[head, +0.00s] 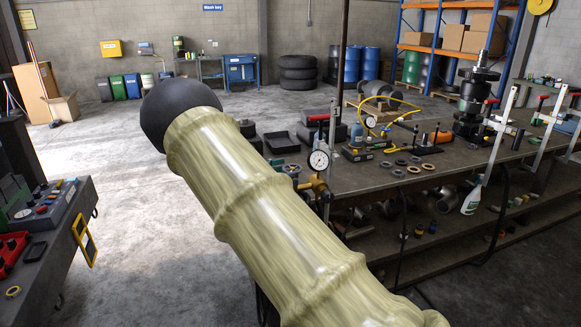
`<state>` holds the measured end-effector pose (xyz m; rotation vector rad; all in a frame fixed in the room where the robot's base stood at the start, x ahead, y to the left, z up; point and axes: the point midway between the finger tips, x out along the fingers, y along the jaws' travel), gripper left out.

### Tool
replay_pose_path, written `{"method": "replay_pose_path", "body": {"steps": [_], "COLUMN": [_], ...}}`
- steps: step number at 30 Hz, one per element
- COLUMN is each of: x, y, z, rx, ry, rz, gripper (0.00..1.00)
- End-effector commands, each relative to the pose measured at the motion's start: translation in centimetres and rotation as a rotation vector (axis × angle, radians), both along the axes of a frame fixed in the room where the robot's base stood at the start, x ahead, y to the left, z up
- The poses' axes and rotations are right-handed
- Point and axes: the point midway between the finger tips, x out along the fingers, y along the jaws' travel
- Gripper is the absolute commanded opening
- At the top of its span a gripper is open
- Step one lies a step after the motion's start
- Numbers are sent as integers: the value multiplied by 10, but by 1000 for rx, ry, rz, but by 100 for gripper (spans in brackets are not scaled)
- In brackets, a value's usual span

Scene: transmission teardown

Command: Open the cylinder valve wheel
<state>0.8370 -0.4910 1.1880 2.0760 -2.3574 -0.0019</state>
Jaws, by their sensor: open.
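A brass valve fitting (320,186) with a round white-faced gauge (318,161) stands at the near left edge of the workbench. A small round wheel-like part (292,169) shows just left of the gauge; I cannot tell for sure that it is the cylinder valve wheel. Any cylinder below the fitting is hidden behind a large pale green ribbed sleeve with a black rounded end, which looks like my own arm. It crosses the foreground from bottom right to upper left. My gripper is not seen in the head view.
The long workbench (440,178) carries another gauge (370,122), a yellow hose (392,100), several rings and a dark gear stack (470,105). A spray bottle (472,199) stands on its lower shelf. A control bench (50,225) is at left. Open floor (125,210) lies between.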

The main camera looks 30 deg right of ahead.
Motion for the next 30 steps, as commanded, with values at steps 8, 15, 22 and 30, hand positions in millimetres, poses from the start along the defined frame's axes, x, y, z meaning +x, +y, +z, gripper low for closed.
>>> {"method": "replay_pose_path", "body": {"steps": [8,15,22,30], "x": [-1,-1,-1,-1], "y": [-16,-17,-16,-16], "z": [1,0,0,0], "rx": [0,0,0,-1], "ry": [-1,-1,-1,-1], "rz": [2,3,3,13], "gripper": [84,84,49,38]}}
